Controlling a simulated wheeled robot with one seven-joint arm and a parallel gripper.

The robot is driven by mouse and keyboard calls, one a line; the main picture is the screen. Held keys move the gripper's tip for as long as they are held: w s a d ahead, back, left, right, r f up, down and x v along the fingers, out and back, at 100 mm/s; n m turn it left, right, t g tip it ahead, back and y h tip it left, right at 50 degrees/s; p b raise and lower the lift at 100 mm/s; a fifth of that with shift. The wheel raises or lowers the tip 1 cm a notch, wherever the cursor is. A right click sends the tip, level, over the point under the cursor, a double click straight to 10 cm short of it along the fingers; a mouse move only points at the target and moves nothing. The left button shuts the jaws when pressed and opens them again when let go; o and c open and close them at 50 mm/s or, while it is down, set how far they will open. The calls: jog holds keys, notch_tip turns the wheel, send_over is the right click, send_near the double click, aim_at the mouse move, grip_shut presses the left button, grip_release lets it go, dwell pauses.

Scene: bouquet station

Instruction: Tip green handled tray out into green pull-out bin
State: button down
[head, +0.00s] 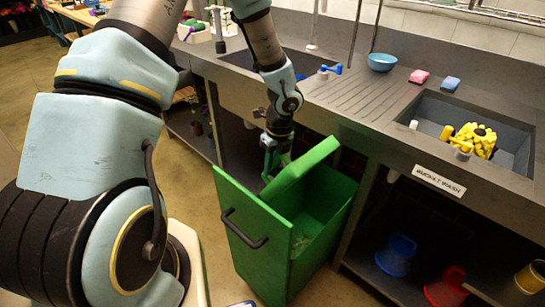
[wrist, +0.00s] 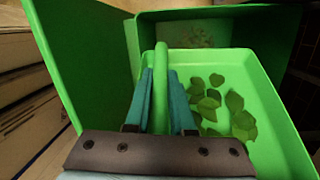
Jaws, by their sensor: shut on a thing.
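My gripper (head: 270,150) is shut on the handle of the green tray (head: 302,166). In the wrist view, my gripper's teal fingers (wrist: 162,100) sit on either side of the green handle bar (wrist: 161,72). The tray (wrist: 285,125) holds several green leaves (wrist: 212,98) on its floor. The tray is tilted in the head view, over the open green pull-out bin (head: 243,225). The bin (wrist: 75,50) also shows beside and beyond the tray in the wrist view. Some scraps (head: 301,243) lie low inside the bin. The tray's inside is hidden in the head view.
The bin stands pulled out from under the grey counter (head: 340,95), its black handle (head: 244,229) facing the open floor. A sink (head: 475,130) with yellow gloves (head: 470,138) is at right. Blue (head: 396,255) and red (head: 445,287) buckets stand below the counter.

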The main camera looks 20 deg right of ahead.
jog(key=shift+a+g+h+p, duration=0.1)
jog(key=shift+g+h+p, duration=0.7)
jog(key=shift+p, duration=2.5)
jog(key=p, duration=0.1)
jog(key=g+p, duration=0.1)
jog(key=shift+w+f+p, duration=0.1)
jog(key=shift+f+p, duration=0.15)
jog(key=shift+p, duration=0.1)
jog(key=shift+f+g+h+p, duration=0.4)
jog(key=shift+g+p, duration=0.15)
jog(key=shift+g, duration=0.25)
